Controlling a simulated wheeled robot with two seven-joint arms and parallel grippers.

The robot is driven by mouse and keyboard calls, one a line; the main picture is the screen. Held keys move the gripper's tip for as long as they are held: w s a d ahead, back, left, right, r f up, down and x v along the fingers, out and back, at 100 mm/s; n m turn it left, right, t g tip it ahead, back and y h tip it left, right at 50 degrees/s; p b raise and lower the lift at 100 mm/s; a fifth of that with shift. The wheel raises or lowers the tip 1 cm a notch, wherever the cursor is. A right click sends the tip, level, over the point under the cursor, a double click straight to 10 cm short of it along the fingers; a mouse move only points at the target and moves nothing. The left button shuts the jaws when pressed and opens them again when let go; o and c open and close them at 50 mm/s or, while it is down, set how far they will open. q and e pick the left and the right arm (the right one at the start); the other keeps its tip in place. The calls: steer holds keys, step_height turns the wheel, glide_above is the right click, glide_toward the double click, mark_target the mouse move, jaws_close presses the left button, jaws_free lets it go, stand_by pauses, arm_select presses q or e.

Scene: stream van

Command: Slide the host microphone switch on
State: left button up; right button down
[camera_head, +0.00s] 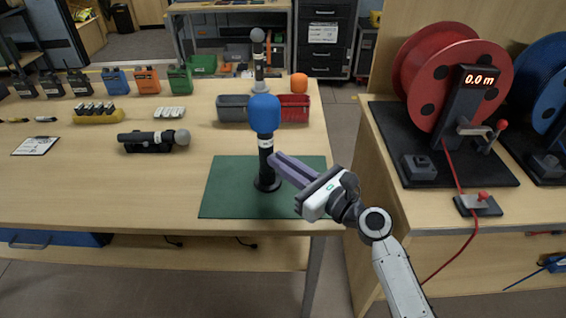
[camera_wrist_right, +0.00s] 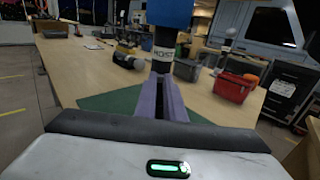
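The host microphone (camera_head: 265,140) stands upright on the green mat (camera_head: 225,192), with a blue foam windscreen, a dark body and a round black base. In the right wrist view its white HOST label (camera_wrist_right: 164,53) faces the camera. Its switch is too small to make out. My right gripper (camera_head: 272,160) reaches in from the right, its purple fingertips at the lower body of the microphone, touching or very near it. In the right wrist view the purple fingers (camera_wrist_right: 163,100) lie close together in front of the microphone. My left gripper is not in view.
A dark microphone (camera_head: 155,138) lies in a cradle to the left. Grey and red bins (camera_head: 293,108) and a grey-topped microphone (camera_head: 258,60) stand behind. A red cable reel (camera_head: 435,80) is on the right table. Bare table lies left of the mat.

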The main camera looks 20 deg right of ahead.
steer(key=shift+r+p, duration=0.5)
steer(key=shift+p, duration=0.1)
stand_by(0.5)
steer(key=c, duration=2)
jaws_free()
steer(key=shift+c, duration=0.2)
steer(key=v, duration=0.8)
steer(key=shift+f, duration=0.15)
